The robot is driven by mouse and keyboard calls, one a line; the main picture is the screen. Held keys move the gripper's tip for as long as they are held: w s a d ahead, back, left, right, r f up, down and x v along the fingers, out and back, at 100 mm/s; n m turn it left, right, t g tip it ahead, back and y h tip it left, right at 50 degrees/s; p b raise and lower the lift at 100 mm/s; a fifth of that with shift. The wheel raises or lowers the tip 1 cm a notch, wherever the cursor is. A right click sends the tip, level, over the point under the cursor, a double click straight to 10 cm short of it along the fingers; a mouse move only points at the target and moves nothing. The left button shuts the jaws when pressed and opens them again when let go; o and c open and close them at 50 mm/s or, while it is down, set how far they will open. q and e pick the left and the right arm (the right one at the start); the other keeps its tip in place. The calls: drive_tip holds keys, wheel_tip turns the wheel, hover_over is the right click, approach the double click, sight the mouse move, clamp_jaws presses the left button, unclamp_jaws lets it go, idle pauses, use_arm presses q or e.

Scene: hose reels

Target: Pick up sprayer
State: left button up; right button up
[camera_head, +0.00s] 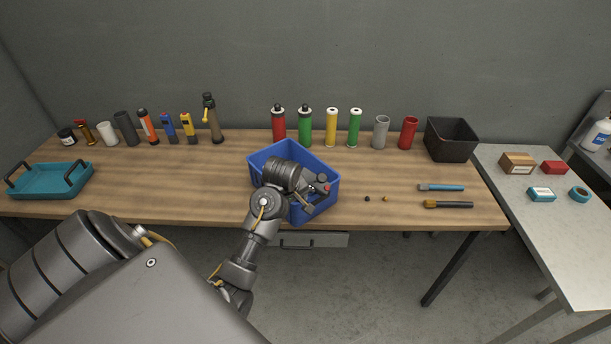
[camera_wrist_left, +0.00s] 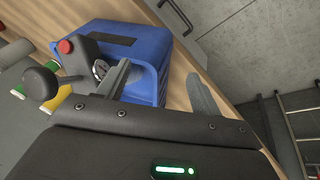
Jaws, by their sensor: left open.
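A dark grey device with a red button, a round gauge and a black ball knob (camera_wrist_left: 76,60) stands in the blue crate (camera_wrist_left: 165,62); it looks like the sprayer. In the head view its red-tipped top (camera_head: 323,184) shows at the right side of the blue crate (camera_head: 332,200), partly hidden by my left wrist. My left gripper (camera_head: 302,208) is over the crate's front part. In the left wrist view its two fingers (camera_wrist_left: 162,92) are apart with nothing held between them, and the device is beside the left finger. My right gripper is not in view.
Several bottles, cans and tubes line the table's back edge. A teal tray (camera_head: 50,182) is at the left, a black bin (camera_head: 451,140) at the back right. A side table (camera_head: 560,235) adjoins on the right.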

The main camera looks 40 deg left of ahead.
use_arm(q)
drive_tip(key=w+a+r+n+h, duration=0.1)
drive_tip(key=w+a+r+n, duration=0.15)
drive_tip(key=r, duration=0.25)
drive_tip(key=w+a+r+n, duration=0.1)
drive_tip(key=w+r+n, duration=0.2)
drive_tip(key=r, duration=0.2)
drive_tip(key=shift+n, duration=0.45)
drive_tip(key=x, duration=0.1)
drive_tip(key=b+x, duration=0.1)
drive_tip(key=x, duration=0.1)
drive_tip(key=b+x, duration=0.1)
drive_tip(key=x, duration=0.1)
drive_tip(key=shift+w+a+r, duration=0.15)
drive_tip(key=shift+w+a, duration=0.1)
drive_tip(key=p+x, duration=0.1)
drive_tip(key=x, duration=0.1)
drive_tip(key=p+x, duration=0.1)
drive_tip(key=x, duration=0.1)
drive_tip(key=shift+w, duration=0.45)
drive_tip(key=shift+f+t, duration=0.3)
drive_tip(key=shift+r, duration=0.1)
clamp_jaws()
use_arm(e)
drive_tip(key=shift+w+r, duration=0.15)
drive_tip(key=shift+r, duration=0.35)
